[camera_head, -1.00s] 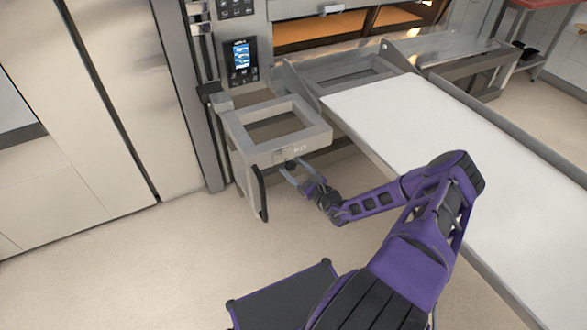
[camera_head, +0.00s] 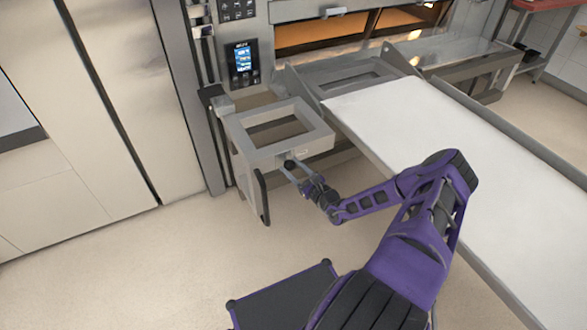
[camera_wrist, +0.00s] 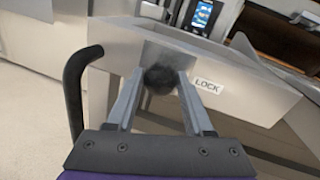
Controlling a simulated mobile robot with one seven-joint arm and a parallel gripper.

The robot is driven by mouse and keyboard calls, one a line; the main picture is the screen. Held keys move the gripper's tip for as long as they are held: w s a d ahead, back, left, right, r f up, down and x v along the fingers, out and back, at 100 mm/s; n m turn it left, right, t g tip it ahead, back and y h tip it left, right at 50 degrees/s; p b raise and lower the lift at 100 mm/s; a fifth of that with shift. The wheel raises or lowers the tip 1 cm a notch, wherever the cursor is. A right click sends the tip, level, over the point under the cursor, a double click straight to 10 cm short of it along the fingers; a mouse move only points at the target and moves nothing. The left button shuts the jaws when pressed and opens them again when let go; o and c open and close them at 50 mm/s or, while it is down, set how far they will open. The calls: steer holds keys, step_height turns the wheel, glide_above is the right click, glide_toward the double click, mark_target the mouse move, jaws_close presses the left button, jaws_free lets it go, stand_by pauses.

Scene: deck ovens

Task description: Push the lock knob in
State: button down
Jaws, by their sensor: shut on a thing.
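The lock knob (camera_wrist: 159,79) is a round black knob on the front face of a grey metal frame (camera_head: 238,128). A white label reading LOCK (camera_wrist: 208,86) is on the frame just right of it in the wrist view. In the head view the knob (camera_head: 289,165) shows small and dark below the frame's front bar. My gripper (camera_wrist: 158,85) is shut on the knob, with one finger on each side of it. In the head view my gripper (camera_head: 294,172) reaches the knob from the lower right. How far the knob sticks out is hidden.
A black handle (camera_wrist: 80,85) curves at the left of the frame. A white loading belt (camera_head: 410,125) extends at the right. A control panel (camera_head: 242,62) and the oven opening (camera_head: 320,38) are behind. Bare floor (camera_head: 130,260) lies at the left.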

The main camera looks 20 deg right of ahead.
steer(key=shift+c, duration=1.6)
jaws_free()
steer(key=shift+w, duration=0.15)
steer(key=p+v, duration=0.1)
steer(key=v, duration=1.6)
steer(key=shift+s+p, duration=0.2)
steer(key=shift+p, duration=0.2)
steer(key=shift+d+r, duration=0.1)
